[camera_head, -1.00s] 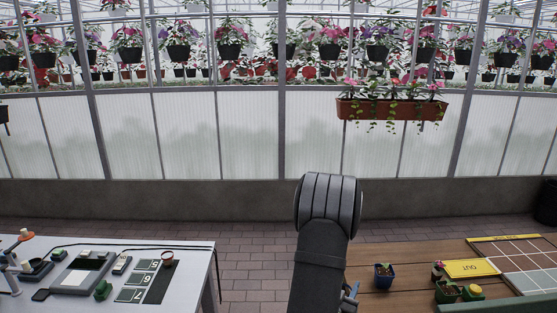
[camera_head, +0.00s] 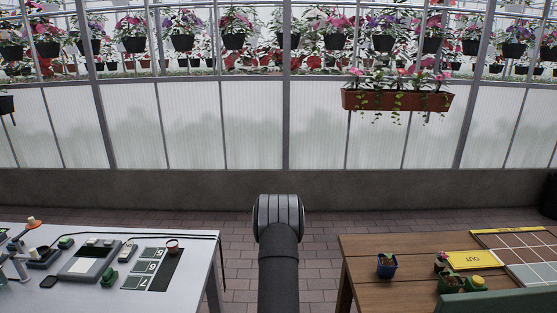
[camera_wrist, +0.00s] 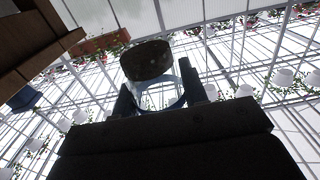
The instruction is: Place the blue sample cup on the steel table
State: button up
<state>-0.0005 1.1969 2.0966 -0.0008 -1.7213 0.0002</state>
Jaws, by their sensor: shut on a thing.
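My gripper (camera_wrist: 160,82) shows in the wrist view, its two dark fingers shut on the blue sample cup (camera_wrist: 168,96). The cup looks clear and bluish, with a dark brown round part at its far end. In the head view my arm stands in the middle, over the gap between the two tables; the gripper and held cup are hidden there. The steel table (camera_head: 196,268) is at the left, with a pale grey top. A small reddish-brown cup (camera_head: 172,246) stands on a dark strip there, beside numbered cards (camera_head: 145,268).
A grey device (camera_head: 90,262), a green block (camera_head: 109,278) and cables crowd the steel table's left and back. Its right edge strip is bare.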

jog(key=shift+s+f, duration=0.4)
jog(key=s+d+r+m+g+h, duration=0.2)
jog(key=d+r+m+h, duration=0.1)
jog(key=d, duration=0.8)
jog(key=s+d+r+m+g+h, duration=0.2)
jog(key=d+r+h, duration=0.4)
jog(key=d, duration=0.4)
jog(key=s+d+r+m+g+h, duration=0.3)
jog(key=d+r+m+h, duration=0.2)
jog(key=d, duration=0.6)
jog(key=shift+d+r+m+g+h, duration=0.3)
jog(key=shift+m+h, duration=0.1)
jog(key=shift+m, duration=0.1)
jog(key=shift+f, duration=4.85)
jog(key=shift+f, duration=0.2)
jog(key=o, duration=1)
